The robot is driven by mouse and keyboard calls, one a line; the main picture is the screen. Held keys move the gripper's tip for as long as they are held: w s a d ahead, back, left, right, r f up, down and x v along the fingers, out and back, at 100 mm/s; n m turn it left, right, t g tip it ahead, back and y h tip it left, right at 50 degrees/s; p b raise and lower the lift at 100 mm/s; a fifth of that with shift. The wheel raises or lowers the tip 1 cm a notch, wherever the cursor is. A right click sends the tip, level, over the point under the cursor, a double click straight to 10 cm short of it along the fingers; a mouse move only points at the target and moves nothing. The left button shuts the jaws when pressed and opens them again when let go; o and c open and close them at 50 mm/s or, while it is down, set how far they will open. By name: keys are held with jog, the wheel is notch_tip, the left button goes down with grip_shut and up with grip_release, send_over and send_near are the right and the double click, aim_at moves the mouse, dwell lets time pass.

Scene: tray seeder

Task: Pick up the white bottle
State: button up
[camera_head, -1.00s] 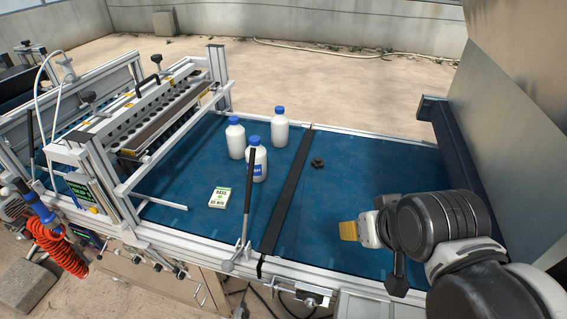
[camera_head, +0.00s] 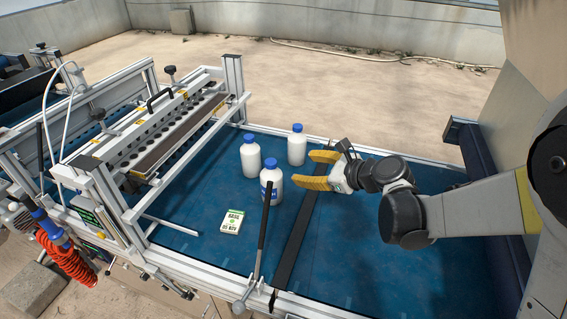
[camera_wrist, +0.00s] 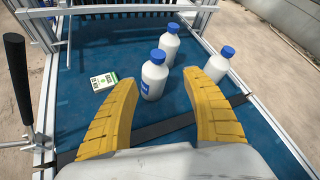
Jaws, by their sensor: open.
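Three white bottles with blue caps stand upright on the blue bed (camera_head: 370,275). In the head view, the nearest bottle (camera_head: 271,187) carries a blue label, another bottle (camera_head: 250,158) stands behind it to the left, and a third bottle (camera_head: 297,148) stands at the back right. My gripper (camera_head: 315,169) is open and empty, its yellow fingers pointing left, just right of the bottles. In the wrist view, the labelled bottle (camera_wrist: 154,78) shows between and beyond the open fingers (camera_wrist: 165,95). The bottle (camera_wrist: 216,66) at the right appears beyond the right finger.
A small white and green box (camera_head: 232,221) lies left of the bottles. An upright black lever (camera_head: 264,232) stands at the front edge. A black bar (camera_head: 296,237) crosses the bed. The seeder frame (camera_head: 120,200) rises at left; the bed's right part is clear.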

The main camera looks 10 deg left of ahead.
aim_at(275, 164)
jog(key=w+a+f+m, duration=0.1)
jog(key=a, duration=0.1)
jog(key=w+a+f+m+y, duration=0.1)
jog(key=a+f, duration=0.1)
jog(key=a, duration=0.1)
jog(key=w+a+f+m+b, duration=0.1)
jog(key=a, duration=0.2)
jog(key=shift+w+a+f+y, duration=0.1)
jog(key=shift+w+f+y, duration=0.15)
jog(key=shift+w+y, duration=0.1)
jog(key=b+x, duration=0.1)
jog(key=x, duration=0.1)
jog(key=b+x, duration=0.1)
jog(key=x, duration=0.2)
jog(key=shift+w+f, duration=0.2)
jog(key=shift+w, duration=0.3)
jog(key=shift+r, duration=0.1)
grip_shut()
